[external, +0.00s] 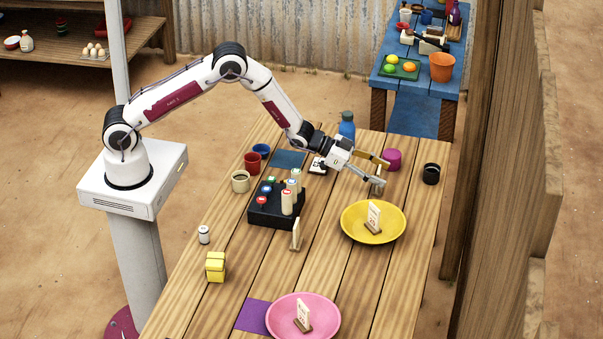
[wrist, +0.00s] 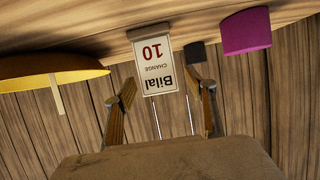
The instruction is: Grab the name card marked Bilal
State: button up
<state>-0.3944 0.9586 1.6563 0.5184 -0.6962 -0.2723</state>
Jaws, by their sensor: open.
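The name card marked Bilal (wrist: 155,65) is white with "10 CHANGE" in red and black and a wooden foot. It appears upside down in the wrist view. In the external view the card (external: 378,188) stands on the table behind the yellow plate, partly hidden by my fingers. My gripper (external: 385,174) is open and low over the table at the card. In the wrist view my gripper (wrist: 166,90) has one finger on each side of the card, with the card nearer the left finger. I see no finger pressed on it.
The yellow plate (external: 351,222) with another card is close by; the magenta cylinder (external: 393,160) and black cup (external: 431,174) are beyond. Another card (external: 296,235) stands mid-table. A pink plate (external: 281,323) holds a card. A black block with pegs (external: 265,214) is left.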

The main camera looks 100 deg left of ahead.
dwell(0.4)
jog(key=c, duration=1.3)
jog(key=shift+c, duration=0.2)
jog(key=shift+r, duration=0.15)
jog(key=shift+r, duration=4.9)
